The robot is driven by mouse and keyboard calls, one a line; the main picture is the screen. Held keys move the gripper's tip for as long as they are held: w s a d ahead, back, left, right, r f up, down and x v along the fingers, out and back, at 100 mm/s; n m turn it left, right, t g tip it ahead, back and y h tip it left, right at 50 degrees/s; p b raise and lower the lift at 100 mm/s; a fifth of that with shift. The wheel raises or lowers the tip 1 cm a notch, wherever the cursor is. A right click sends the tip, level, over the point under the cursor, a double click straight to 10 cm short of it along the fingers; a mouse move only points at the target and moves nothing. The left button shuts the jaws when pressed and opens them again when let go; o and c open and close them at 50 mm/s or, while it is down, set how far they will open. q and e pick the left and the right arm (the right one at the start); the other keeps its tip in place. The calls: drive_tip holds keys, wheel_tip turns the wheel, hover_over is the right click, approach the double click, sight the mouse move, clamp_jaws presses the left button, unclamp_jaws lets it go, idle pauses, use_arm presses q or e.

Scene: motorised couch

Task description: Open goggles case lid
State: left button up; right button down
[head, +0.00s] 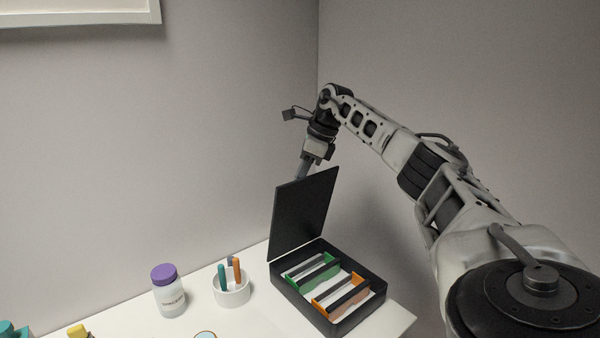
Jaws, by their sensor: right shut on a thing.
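The black goggles case (370,309) sits on the white table near its right end. Its lid (304,212) stands up steeply at the case's back left edge, so the case is open. Inside lie a green-framed piece (308,276) and an orange-framed piece (345,298), side by side. My right gripper (303,172) is at the lid's top edge, pointing down and shut on the lid; its fingertips are partly hidden behind the lid. My left gripper does not show.
A white jar with a purple cap (170,297) and a white cup (232,294) holding teal and orange-handled tools stand left of the case. Teal and yellow items sit at the lower left. Walls rise behind the table.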

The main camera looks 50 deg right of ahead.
drive_tip(key=shift+s+d+f, duration=0.2)
drive_tip(key=shift+d+f, duration=0.1)
drive_tip(key=shift+d, duration=0.1)
drive_tip(key=c, duration=1.3)
unclamp_jaws()
drive_tip(key=shift+d+f, duration=0.1)
drive_tip(key=shift+o, duration=0.7)
drive_tip(key=shift+d+f, duration=0.1)
drive_tip(key=shift+d, duration=0.05)
drive_tip(key=shift+w, duration=0.1)
drive_tip(key=shift+w, duration=0.1)
drive_tip(key=shift+r, duration=0.55)
drive_tip(key=v, duration=1.5)
drive_tip(key=shift+a, duration=0.25)
